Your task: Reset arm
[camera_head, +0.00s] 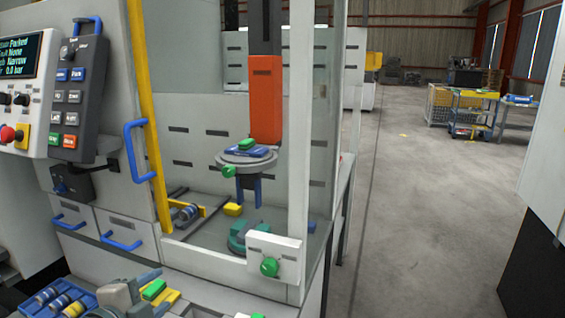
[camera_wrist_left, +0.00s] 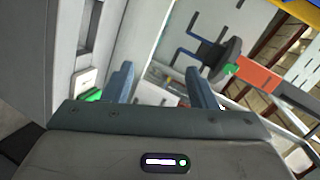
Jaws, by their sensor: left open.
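My left gripper (camera_head: 143,292) is low in the head view, in front of the machine's lower front ledge. In the left wrist view its two blue-grey fingers (camera_wrist_left: 158,84) stand wide apart with nothing held between them. Beyond them are the orange gantry column (camera_wrist_left: 256,74) and a dark round gantry head (camera_wrist_left: 222,58). In the head view the orange column (camera_head: 265,100) hangs inside the enclosure, with the round grey head (camera_head: 247,157) and blue jaws below it. My right gripper is not in view.
A blue tray (camera_head: 45,300) with several cylindrical parts lies left of my gripper. A control pendant (camera_head: 80,95) hangs upper left. A white post with a green knob (camera_head: 269,267) stands at the enclosure's front corner. Open floor (camera_head: 430,220) is at the right.

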